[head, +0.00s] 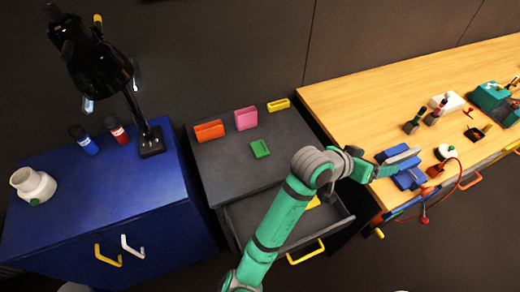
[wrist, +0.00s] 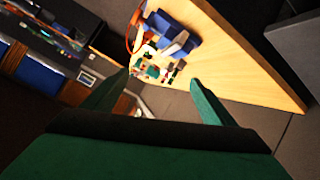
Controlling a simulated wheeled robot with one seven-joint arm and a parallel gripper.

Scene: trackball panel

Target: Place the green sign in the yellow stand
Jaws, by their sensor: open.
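A small green piece (head: 260,148) lies on the dark grey cabinet top. I cannot tell clearly whether it is the green sign or a holder. A yellow stand (head: 278,104), small and slot-shaped, is at the back right of that top. My gripper (head: 388,171) is to the right, over the edge of the wooden bench, away from both. In the wrist view, my gripper (wrist: 158,84) is open with nothing between its fingers. Neither the green piece nor the yellow stand shows in the wrist view.
An orange holder (head: 209,131) and a pink holder (head: 246,118) stand beside the yellow one. The grey cabinet's drawer (head: 262,215) is open, with something yellow (head: 313,202) inside. A blue vise (head: 405,172) is near my gripper. A black lamp (head: 150,140) stands on the blue cabinet.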

